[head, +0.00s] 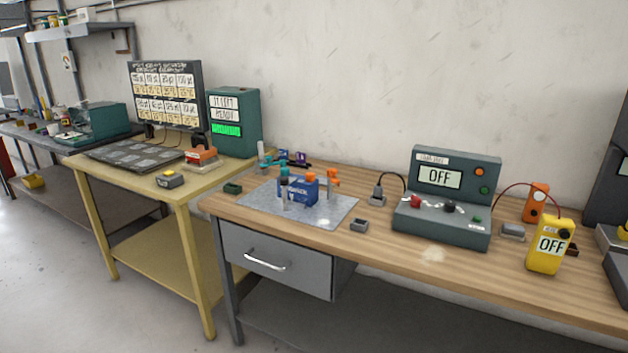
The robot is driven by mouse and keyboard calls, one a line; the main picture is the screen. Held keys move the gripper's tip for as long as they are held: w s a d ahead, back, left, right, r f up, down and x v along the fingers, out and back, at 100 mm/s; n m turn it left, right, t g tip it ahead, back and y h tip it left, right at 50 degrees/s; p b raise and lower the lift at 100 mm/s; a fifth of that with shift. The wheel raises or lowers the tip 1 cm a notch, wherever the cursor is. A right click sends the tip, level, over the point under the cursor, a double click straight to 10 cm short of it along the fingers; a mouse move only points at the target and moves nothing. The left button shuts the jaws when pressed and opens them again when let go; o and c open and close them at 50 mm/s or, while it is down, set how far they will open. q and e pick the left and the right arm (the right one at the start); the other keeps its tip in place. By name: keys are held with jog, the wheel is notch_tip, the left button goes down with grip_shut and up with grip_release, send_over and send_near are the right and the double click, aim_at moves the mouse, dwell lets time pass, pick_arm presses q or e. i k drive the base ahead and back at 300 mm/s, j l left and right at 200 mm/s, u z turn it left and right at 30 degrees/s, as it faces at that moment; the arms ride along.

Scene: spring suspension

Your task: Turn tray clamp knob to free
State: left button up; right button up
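A grey metal plate (330,213) lies on the wooden workbench. A teal piece (284,171) sits at the box's left end, above a light post. An orange piece (333,177) stands at its right end, also on a light post. Either could be part of a clamp, but I cannot tell which, if any, is the tray clamp knob or how it is turned. Neither of my grippers is in view, and nothing touches the box.
Left is a yellow table (190,186) with a green READY box (235,140). The front-left floor is clear.

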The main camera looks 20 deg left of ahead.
aim_at(285, 182)
jog(key=u, duration=0.95)
